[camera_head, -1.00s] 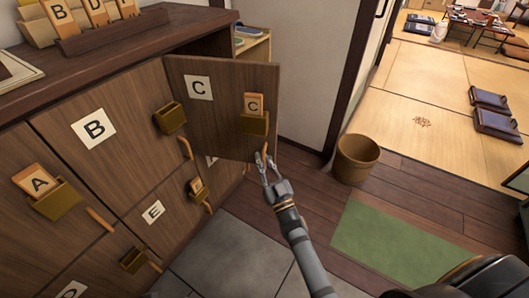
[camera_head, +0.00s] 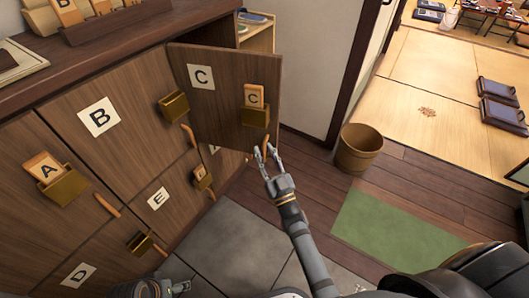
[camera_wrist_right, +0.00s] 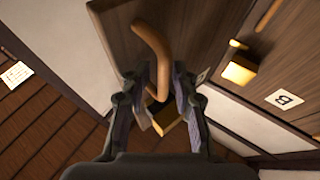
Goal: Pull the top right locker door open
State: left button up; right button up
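The top right locker door (camera_head: 215,110), marked C, stands swung out from the cabinet front. It carries a brass box (camera_head: 256,117) holding a C tag and a curved orange handle (camera_head: 267,143) near its lower free edge. My right gripper (camera_head: 264,149) is at that handle with its fingers spread. In the right wrist view, the handle (camera_wrist_right: 152,50) reaches down between the fingertips of my right gripper (camera_wrist_right: 158,85), with gaps at both sides. The inside of the locker is hidden behind the door. My left gripper (camera_head: 178,287) shows only partly at the bottom edge; its opening is unclear.
Locker doors B (camera_head: 85,120), A (camera_head: 30,190) and E (camera_head: 160,200) are shut, with handles and brass boxes jutting out. A wooden bin (camera_head: 358,150) stands right of the open door. A green mat (camera_head: 395,235) lies on the floor at right.

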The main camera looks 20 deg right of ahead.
jog(key=shift+a, duration=0.1)
jog(key=v, duration=1.2)
